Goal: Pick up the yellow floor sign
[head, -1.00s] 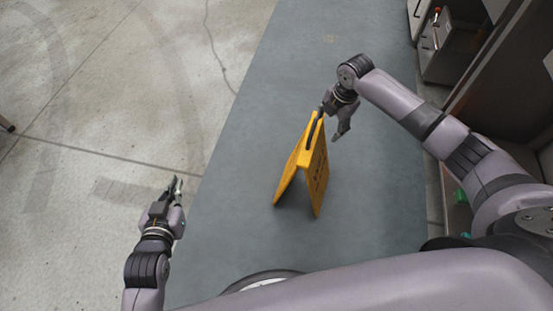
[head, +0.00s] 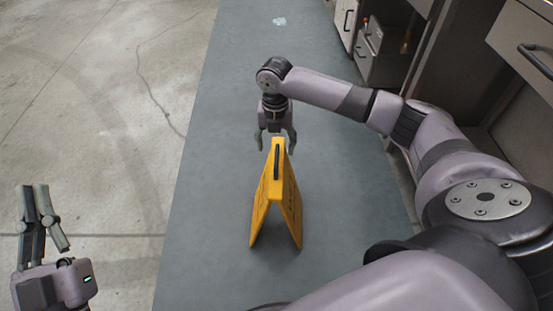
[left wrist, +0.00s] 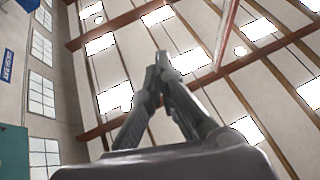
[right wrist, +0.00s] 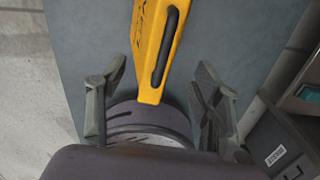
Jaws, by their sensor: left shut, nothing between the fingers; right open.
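The yellow floor sign (head: 286,205) stands upright as an A-frame on the grey floor strip, with a dark handle slot near its top. My right gripper (head: 276,147) is open just behind the sign's top edge, with its fingers pointing down. In the right wrist view the sign (right wrist: 152,62) reaches between the two spread fingers of the right gripper (right wrist: 160,92), apart from both. My left gripper (head: 45,195) is shut and empty at the lower left, far from the sign. In the left wrist view its fingertips (left wrist: 161,60) meet, with the ceiling beyond.
Grey cabinets (head: 510,60) with drawers stand along the right side. The grey floor strip (head: 215,200) is clear around the sign. Bare concrete (head: 100,150) lies open to the left.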

